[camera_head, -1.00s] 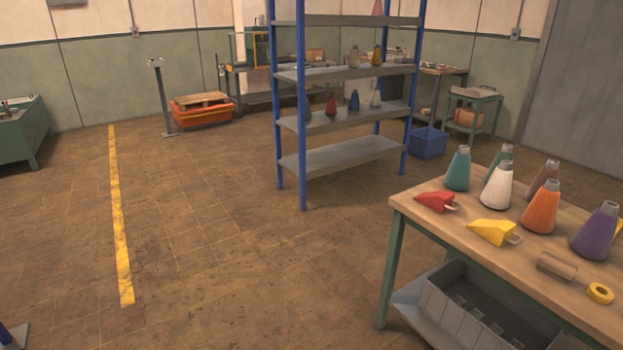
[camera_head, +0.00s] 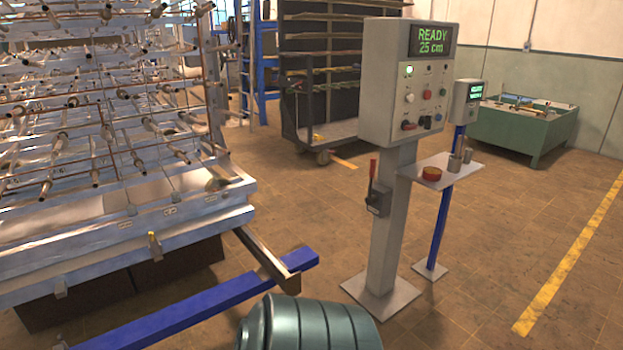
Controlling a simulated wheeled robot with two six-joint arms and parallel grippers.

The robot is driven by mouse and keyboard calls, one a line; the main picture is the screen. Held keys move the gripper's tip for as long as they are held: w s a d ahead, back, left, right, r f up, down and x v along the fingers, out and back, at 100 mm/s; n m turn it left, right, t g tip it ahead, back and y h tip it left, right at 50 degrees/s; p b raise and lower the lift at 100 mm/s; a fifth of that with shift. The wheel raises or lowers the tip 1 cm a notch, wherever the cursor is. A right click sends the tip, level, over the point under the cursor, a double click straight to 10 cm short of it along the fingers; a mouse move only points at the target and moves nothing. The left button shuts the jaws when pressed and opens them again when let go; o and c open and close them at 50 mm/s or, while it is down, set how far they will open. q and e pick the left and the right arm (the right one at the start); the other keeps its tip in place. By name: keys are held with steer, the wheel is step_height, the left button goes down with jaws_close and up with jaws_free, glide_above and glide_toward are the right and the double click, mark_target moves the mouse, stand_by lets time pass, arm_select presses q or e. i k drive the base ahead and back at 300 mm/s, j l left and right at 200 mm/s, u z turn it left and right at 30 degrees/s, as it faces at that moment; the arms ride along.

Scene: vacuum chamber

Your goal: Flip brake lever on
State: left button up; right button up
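A lever with a red handle (camera_head: 373,170) is mounted on a dark box on the left side of a grey control pedestal (camera_head: 391,230). The handle points upward. The box is small in the view, and no marking on it is legible. The control panel (camera_head: 405,85) on top of the pedestal has a screen reading "READY 25 cm", a green light and several knobs. Neither of my grippers is in view.
A large metal rack (camera_head: 120,235) with rods fills the left. A blue rail (camera_head: 190,305) and a dark green rounded object (camera_head: 310,325) lie low in front. A second, smaller panel (camera_head: 467,101) stands behind the pedestal.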

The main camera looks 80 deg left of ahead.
mark_target(371, 200)
steer(key=j+u, duration=0.15)
steer(key=u, duration=2.25)
steer(key=i+j, duration=0.3)
steer(key=i, duration=0.15)
steer(key=i+j+u, duration=0.1)
steer(key=i+j, duration=0.2)
steer(key=i, duration=0.15)
steer(key=i+j, duration=0.25)
steer(key=i, duration=0.2)
steer(key=i+j+u, duration=0.1)
steer(key=i+j, duration=0.4)
steer(key=i, duration=0.4)
steer(key=j+u, duration=0.05)
